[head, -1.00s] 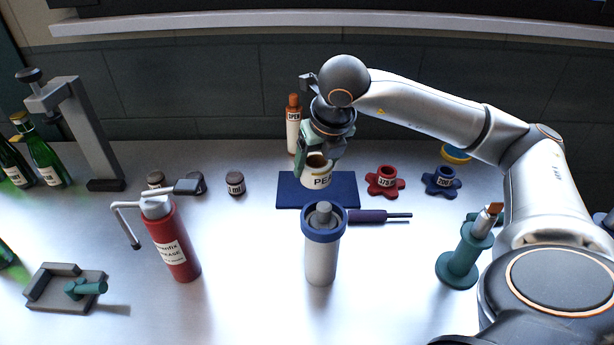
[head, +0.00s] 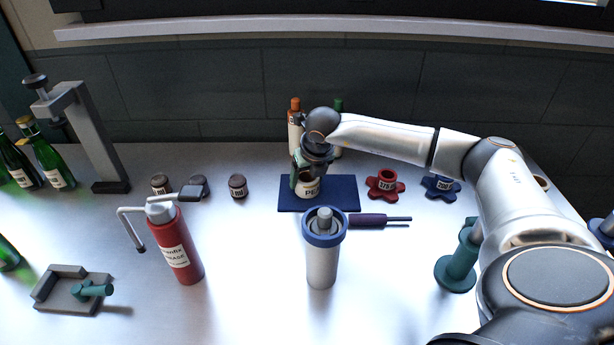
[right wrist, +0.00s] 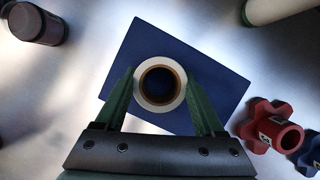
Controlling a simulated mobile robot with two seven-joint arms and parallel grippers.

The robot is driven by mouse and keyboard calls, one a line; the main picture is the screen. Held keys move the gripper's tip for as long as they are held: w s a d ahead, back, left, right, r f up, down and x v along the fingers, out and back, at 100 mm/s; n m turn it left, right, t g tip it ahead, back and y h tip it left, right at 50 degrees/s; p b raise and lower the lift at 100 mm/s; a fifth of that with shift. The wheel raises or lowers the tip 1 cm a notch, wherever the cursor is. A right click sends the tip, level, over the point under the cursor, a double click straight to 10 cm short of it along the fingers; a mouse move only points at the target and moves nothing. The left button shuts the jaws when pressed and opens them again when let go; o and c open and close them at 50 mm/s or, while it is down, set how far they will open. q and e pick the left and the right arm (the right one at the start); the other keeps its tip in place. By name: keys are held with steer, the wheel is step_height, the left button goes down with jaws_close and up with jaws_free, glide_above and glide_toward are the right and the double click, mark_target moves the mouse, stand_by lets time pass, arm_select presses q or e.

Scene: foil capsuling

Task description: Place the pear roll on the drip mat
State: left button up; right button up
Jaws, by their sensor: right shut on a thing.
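The pear roll (head: 309,190) is a white ring-shaped roll with a dark label starting "PE". The right wrist view shows its open core (right wrist: 160,84) from above. My right gripper (head: 306,180) is shut on the roll, with green fingers on either side of it, and holds it upright. The drip mat (head: 345,195) is a flat dark blue rectangle. It also shows in the right wrist view (right wrist: 218,83). The roll is over the left half of the mat in the head view; I cannot tell whether it touches. My left gripper is not in view.
A blue-topped grey cylinder (head: 322,260) and a purple-handled tool (head: 368,220) are in front of the mat. A red star knob (head: 386,184) and a blue one (head: 441,188) lie to its right. A dark jar (head: 238,187) stands left. Bottles stand close behind.

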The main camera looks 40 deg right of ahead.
steer(key=shift+f, duration=0.1)
steer(key=o, duration=1.4)
steer(key=shift+c, duration=0.2)
steer(key=shift+r, duration=0.25)
steer(key=v, duration=1.1)
steer(key=shift+s+r+b, duration=0.25)
steer(key=shift+r+b, duration=0.05)
steer(key=shift+r, duration=0.05)
steer(key=shift+a, duration=0.1)
